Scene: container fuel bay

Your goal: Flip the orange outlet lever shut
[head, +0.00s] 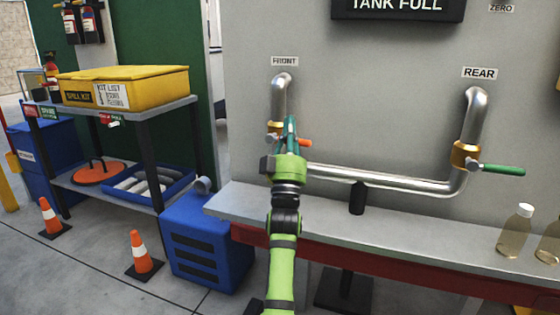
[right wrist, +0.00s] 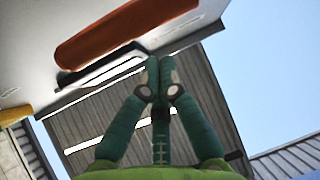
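The orange lever (head: 305,143) sits on the valve of the pipe under the FRONT sign. Its grip end points right, roughly level; the rest is hidden behind my right gripper. In the right wrist view the orange grip (right wrist: 125,30) shows large, with a dark flat bar beside it. My right gripper (head: 290,122) is in front of this valve in the head view. In the right wrist view its fingers (right wrist: 160,65) are together with nothing between them, and the lever lies beyond the tips. I cannot tell whether they touch. My left gripper is not in view.
A rear valve with a green lever (head: 502,169) is at the right. The silver pipe (head: 390,185) runs above the grey ledge (head: 420,220). Bottles (head: 515,232) stand on the ledge at right. A blue box (head: 205,240) and cones (head: 142,255) are at left.

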